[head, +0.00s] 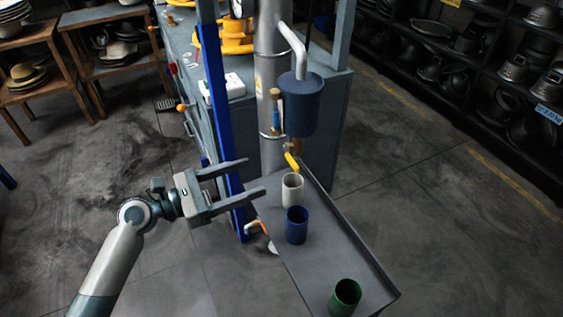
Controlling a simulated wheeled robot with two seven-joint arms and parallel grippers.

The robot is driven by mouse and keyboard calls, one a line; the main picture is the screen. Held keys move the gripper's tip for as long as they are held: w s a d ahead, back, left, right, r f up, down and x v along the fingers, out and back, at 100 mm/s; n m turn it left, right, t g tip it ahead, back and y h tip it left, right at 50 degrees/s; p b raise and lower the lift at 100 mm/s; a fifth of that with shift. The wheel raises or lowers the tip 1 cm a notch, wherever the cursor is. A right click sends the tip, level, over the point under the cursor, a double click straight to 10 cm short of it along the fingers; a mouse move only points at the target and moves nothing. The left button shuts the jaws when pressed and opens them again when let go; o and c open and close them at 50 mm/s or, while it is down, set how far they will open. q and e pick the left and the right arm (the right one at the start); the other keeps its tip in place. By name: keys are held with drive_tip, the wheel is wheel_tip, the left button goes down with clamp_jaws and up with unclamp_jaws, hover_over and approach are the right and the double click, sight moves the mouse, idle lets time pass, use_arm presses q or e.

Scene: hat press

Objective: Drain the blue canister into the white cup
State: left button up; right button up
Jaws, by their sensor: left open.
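The blue canister (304,104) is mounted on a grey vertical pipe, with a bent pipe entering its top. A yellow valve lever (292,161) sits below it, tilted downward. The white cup (292,190) stands upright on a grey shelf (335,247), under the canister outlet. Whether it is exactly below the outlet I cannot tell. A blue cup (297,226) and a green cup (345,297) stand nearer on the same shelf. My left gripper (255,176) is open and empty, left of the white cup, its fingers pointing right. My right gripper is not in view.
A blue post (220,110) rises close behind my left gripper. An orange-tipped handle (262,228) sticks out below the shelf's left edge. Wooden racks with hats stand at the left, dark shelves with metal forms at the right. The floor at right is clear.

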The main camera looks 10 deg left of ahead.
sight(290, 163)
use_arm(q)
drive_tip(key=p+x, duration=0.1)
drive_tip(key=x, duration=0.8)
drive_tip(key=shift+w+d, duration=0.2)
drive_tip(key=shift+d, duration=0.1)
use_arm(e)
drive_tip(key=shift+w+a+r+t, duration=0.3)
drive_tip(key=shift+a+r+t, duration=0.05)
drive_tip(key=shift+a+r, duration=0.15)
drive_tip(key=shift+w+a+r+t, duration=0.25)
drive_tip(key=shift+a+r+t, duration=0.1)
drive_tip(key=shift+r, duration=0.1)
use_arm(q)
drive_tip(key=c, duration=1.4)
